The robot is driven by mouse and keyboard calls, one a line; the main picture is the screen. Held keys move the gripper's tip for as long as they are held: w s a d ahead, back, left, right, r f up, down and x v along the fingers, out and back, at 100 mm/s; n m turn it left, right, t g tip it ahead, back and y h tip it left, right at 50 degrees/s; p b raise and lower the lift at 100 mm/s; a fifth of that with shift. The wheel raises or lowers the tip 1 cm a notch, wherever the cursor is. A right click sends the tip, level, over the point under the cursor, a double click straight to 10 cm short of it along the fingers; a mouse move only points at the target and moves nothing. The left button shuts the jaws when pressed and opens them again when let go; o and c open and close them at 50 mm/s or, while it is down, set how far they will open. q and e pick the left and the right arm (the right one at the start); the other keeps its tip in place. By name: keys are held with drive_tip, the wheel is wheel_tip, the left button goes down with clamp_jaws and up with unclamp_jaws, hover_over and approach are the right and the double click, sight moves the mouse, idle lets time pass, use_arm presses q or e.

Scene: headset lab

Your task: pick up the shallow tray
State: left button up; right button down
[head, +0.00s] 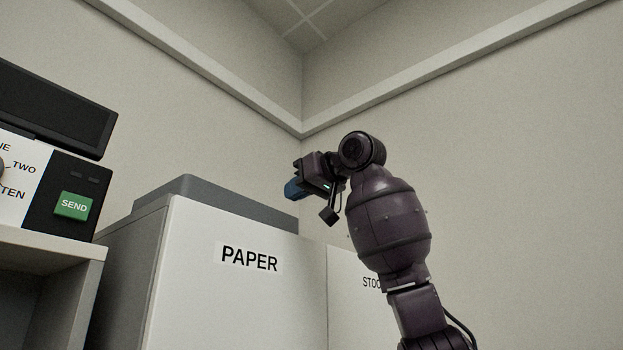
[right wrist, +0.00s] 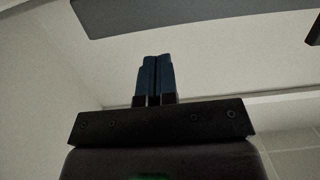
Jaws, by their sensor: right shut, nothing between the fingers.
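My left gripper is in neither view.
At left, a panel with a green SEND button (head: 74,206) sits on a shelf (head: 50,243).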

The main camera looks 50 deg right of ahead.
drive_tip(key=w, duration=0.1)
drive_tip(key=w+f, duration=0.1)
drive_tip(key=w, duration=0.2)
drive_tip(key=shift+a+f+p, duration=0.25)
drive_tip(key=shift+f+p, duration=0.05)
drive_tip(key=shift+s+f, duration=0.1)
drive_tip(key=shift+s, duration=0.25)
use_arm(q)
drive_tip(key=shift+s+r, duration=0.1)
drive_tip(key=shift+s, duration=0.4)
use_arm(e)
drive_tip(key=shift+w, duration=0.1)
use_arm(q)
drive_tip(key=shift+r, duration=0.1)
use_arm(e)
drive_tip(key=shift+w, duration=0.1)
use_arm(q)
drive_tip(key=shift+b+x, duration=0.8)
drive_tip(key=shift+b, duration=0.2)
use_arm(e)
drive_tip(key=s, duration=0.6)
drive_tip(key=shift+s+d, duration=0.3)
drive_tip(key=shift+d, duration=0.05)
